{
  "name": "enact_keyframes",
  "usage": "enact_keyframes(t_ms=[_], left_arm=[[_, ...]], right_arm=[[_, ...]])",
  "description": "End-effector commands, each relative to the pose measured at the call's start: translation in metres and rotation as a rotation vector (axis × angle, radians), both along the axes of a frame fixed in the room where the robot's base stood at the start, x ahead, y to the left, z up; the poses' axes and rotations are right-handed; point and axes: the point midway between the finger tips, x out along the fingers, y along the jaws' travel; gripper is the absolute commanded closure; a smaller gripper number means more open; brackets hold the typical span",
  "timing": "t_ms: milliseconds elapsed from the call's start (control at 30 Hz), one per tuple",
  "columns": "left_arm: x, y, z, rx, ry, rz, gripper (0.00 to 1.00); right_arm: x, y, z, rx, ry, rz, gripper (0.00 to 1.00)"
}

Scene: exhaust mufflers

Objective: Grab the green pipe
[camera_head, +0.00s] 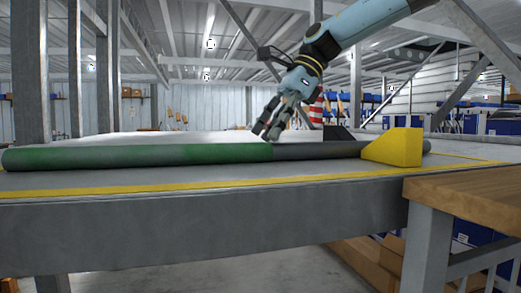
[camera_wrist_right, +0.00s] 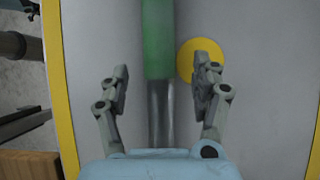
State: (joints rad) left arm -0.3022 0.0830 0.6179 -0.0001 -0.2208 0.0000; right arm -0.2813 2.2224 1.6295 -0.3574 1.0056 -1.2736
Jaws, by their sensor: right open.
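The green pipe (camera_head: 150,155) lies lengthwise along the grey table, its green part on the left and a bare dark grey part running right behind a yellow wedge. My right gripper (camera_head: 267,135) is over the pipe near where green meets grey, fingers pointing down. In the right wrist view the green part (camera_wrist_right: 158,40) is at the top, with grey metal below it. The open fingers of my right gripper (camera_wrist_right: 163,80) stand on either side of the pipe, apart from it. My left gripper is not in view.
The yellow wedge (camera_head: 395,148) stands at the pipe's right end. A yellow disc (camera_wrist_right: 200,58) is on the table close to the right finger. A yellow line (camera_head: 150,188) runs along the table's front edge. A wooden-topped bench (camera_head: 470,188) adjoins at the front right.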

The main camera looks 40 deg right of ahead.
Motion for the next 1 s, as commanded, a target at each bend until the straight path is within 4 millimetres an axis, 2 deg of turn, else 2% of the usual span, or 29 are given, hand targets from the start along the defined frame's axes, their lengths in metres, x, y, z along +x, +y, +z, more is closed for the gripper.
enact_keyframes(t_ms=[67, 200, 467, 900, 967, 1000], left_arm=[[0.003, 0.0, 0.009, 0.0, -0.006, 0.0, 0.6], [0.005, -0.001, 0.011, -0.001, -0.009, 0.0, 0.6], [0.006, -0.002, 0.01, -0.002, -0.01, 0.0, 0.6], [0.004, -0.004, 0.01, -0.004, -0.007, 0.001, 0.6], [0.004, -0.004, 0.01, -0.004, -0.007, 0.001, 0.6], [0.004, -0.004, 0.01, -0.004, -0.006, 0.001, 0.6]], right_arm=[[0.001, 0.004, -0.011, 0.001, 0.004, -0.001, 0.36], [0.006, 0.012, -0.026, -0.001, 0.003, -0.001, 0.36], [0.008, 0.013, -0.03, 0.0, -0.001, -0.001, 0.36], [0.008, 0.013, -0.029, 0.0, -0.001, -0.001, 0.92], [0.008, 0.013, -0.029, 0.0, -0.001, -0.001, 1.0], [0.008, 0.013, -0.029, 0.0, -0.001, -0.001, 1.0]])
